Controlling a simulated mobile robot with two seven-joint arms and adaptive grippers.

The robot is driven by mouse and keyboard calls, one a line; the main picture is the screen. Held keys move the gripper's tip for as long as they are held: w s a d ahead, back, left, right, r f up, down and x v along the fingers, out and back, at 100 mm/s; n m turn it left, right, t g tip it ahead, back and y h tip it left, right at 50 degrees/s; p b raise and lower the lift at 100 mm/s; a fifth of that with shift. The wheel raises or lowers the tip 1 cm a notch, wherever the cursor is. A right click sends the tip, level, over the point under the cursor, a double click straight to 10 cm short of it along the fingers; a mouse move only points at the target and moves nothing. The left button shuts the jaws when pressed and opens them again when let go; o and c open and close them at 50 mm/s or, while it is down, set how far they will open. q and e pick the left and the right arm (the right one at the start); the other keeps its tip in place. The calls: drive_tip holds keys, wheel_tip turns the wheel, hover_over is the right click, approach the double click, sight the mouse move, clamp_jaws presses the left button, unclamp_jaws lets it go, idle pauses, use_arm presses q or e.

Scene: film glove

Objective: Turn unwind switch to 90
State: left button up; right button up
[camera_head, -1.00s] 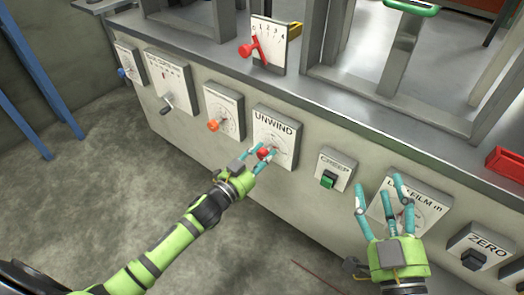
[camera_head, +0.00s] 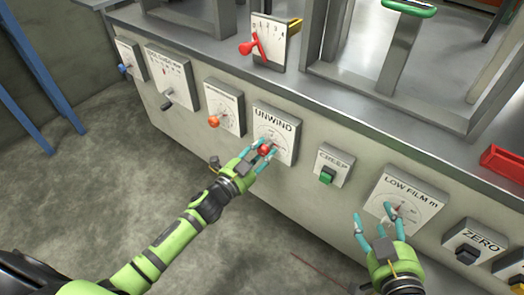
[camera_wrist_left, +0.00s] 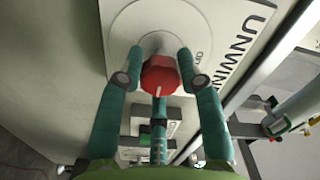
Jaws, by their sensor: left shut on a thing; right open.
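The unwind switch is a red knob (camera_head: 264,149) on a white panel labelled UNWIND (camera_head: 284,133) on the machine's front. In the left wrist view the red knob (camera_wrist_left: 160,75) shows a white pointer line toward the camera, in front of a round dial (camera_wrist_left: 128,28). My left gripper (camera_head: 262,150) is shut on the knob, its teal fingers on either side of it; they also show in the left wrist view (camera_wrist_left: 158,70). The dial's markings are too small to read. My right gripper (camera_head: 373,222) is open and empty, in front of and below the LOW FILM panel (camera_head: 425,204).
A CREEP panel with a green button (camera_head: 327,175) lies right of UNWIND. An orange knob (camera_head: 214,121) is on the panel to its left. A ZERO panel with a black button (camera_head: 467,254) is at the far right. A red lever (camera_head: 248,47) stands above.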

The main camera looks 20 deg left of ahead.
use_arm(q)
drive_tip(key=o, duration=1.2)
drive_tip(key=shift+c, duration=0.2)
drive_tip(key=shift+a, duration=0.1)
drive_tip(key=v, duration=1.2)
